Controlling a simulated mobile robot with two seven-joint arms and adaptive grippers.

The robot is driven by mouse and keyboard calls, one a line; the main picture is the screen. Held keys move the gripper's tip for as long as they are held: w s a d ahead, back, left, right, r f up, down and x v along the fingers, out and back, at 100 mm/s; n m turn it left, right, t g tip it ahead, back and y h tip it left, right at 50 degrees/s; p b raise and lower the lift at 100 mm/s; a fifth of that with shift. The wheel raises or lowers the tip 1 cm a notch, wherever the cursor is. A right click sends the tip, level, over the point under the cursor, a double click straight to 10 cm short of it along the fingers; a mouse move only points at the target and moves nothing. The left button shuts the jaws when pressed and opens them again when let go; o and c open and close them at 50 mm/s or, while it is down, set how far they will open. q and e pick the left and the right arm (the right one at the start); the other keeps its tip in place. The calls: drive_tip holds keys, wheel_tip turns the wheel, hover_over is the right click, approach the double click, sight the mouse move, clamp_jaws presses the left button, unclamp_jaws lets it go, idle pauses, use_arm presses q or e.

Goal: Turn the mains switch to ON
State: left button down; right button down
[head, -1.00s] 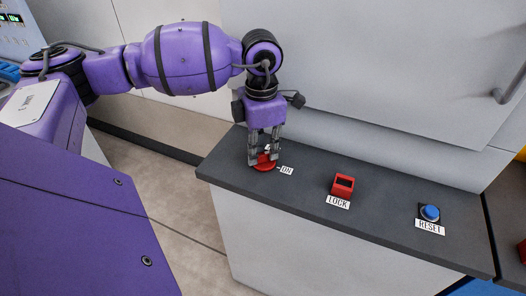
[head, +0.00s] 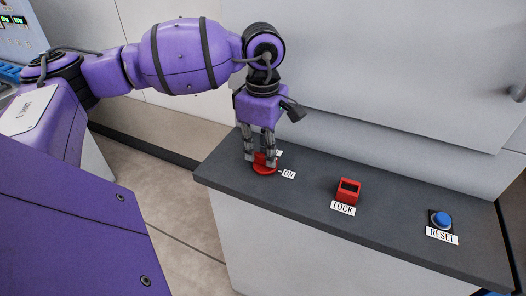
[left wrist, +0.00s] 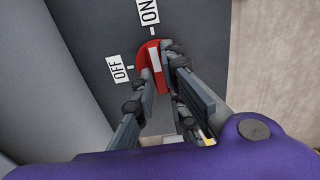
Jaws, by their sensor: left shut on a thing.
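The mains switch is a round red knob (head: 264,169) at the left end of the dark counter. My left gripper (head: 260,158) points down and is shut on the knob's raised grip. In the left wrist view the red knob (left wrist: 142,58) shows between and beyond the fingers, with a white mark on its grip. That mark appears to lie roughly in line with the ON label (left wrist: 149,11). The OFF label (left wrist: 117,68) is to the left of the knob. The fingers partly hide the knob. My right gripper is in neither view.
On the same counter (head: 393,232), a red LOCK switch (head: 348,190) and a blue RESET button (head: 441,219) stand to the right. A grey cabinet wall (head: 400,80) rises behind. The floor is open to the left of the counter.

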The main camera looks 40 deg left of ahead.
sight(263, 155)
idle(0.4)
use_arm(q)
drive_tip(key=c, duration=1.8)
unclamp_jaws()
drive_tip(key=shift+r, duration=0.15)
wheel_tip(263, 155, up, 12)
